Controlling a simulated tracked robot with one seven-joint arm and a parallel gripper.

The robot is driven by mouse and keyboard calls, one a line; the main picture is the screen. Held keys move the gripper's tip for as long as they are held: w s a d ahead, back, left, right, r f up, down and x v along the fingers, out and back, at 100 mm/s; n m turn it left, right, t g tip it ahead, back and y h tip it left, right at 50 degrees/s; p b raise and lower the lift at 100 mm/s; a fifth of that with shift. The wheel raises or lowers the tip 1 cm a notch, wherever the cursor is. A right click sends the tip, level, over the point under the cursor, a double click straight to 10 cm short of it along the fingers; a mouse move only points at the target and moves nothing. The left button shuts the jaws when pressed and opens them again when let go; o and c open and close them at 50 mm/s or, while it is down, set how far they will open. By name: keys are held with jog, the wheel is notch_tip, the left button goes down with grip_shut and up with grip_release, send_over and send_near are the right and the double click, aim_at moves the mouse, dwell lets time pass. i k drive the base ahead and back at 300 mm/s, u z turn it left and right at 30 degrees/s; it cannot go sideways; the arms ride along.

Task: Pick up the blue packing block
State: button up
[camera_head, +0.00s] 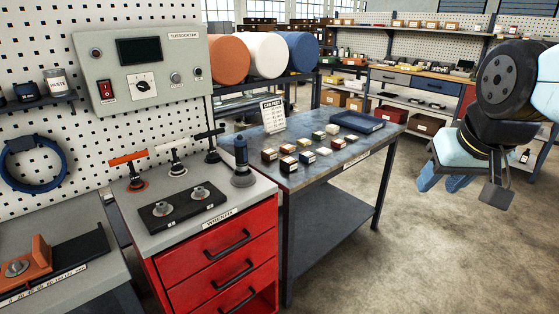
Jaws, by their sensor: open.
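Several small packing blocks (308,157) stand in rows on the grey bench top (340,158) in the middle of the view. Most have pale or tan tops and dark or reddish sides. A shallow dark blue tray (378,126) lies at the bench's far right corner, behind the blocks. My gripper (440,181) hangs at the right of the view, with blue fingers pointing down. It is open and appears empty, to the right of the bench and apart from the blocks.
A printed card (272,115) stands at the bench's back left. A red drawer trolley (222,262) with upright tools adjoins the bench on the left. Large orange, white and blue rolls (264,54) lie behind. Floor (440,260) right of the bench is clear.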

aim_at(307, 157)
jog(key=u, duration=0.4)
jog(key=i, duration=1)
jog(key=z, duration=0.05)
